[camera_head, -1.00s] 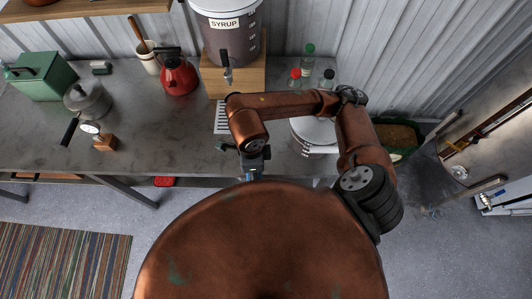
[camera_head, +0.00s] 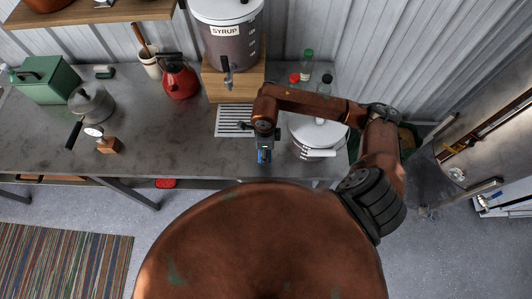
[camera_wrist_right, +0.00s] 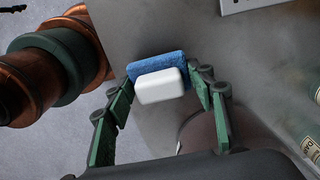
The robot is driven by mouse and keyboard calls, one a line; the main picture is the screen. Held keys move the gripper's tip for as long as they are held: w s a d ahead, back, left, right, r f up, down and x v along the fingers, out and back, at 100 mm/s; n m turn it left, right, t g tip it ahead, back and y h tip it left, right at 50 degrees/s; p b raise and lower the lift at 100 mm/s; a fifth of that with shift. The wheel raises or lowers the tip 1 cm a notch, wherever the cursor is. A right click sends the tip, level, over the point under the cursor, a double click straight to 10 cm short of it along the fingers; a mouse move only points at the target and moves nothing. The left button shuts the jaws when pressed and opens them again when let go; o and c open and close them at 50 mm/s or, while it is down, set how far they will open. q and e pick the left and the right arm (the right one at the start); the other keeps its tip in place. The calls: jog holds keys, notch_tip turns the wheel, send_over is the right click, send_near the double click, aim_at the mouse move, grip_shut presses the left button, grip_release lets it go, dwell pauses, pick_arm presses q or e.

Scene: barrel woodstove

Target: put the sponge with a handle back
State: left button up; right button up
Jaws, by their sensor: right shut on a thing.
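The sponge with a handle (camera_wrist_right: 157,62) shows in the right wrist view as a blue pad with a white block-like part (camera_wrist_right: 160,86) on it. My right gripper (camera_wrist_right: 162,80) is shut on it, with the green-sided fingers at its two ends. In the head view my right gripper (camera_head: 264,146) points down over the front part of the grey counter, left of the white lidded pot. The blue of the sponge (camera_head: 264,157) shows below the fingers there. I cannot tell its exact height above the counter. My left gripper is not in view.
A white slatted grate (camera_head: 234,121) lies below the syrup dispenser (camera_head: 229,40) on its wooden block (camera_head: 235,87). The white pot (camera_head: 316,140) is close right of the gripper, with bottles (camera_head: 307,66) behind. The counter's middle (camera_head: 165,130) is clear; a red kettle (camera_head: 180,80) stands behind.

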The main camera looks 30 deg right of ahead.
jog(key=f, duration=0.2)
jog(key=f+p, duration=0.1)
jog(key=shift+w+d, duration=0.25)
jog(key=shift+f, duration=0.45)
jog(key=shift+f, duration=0.15)
jog(key=o, duration=0.7)
jog(key=shift+f, duration=0.1)
jog(key=o, duration=0.5)
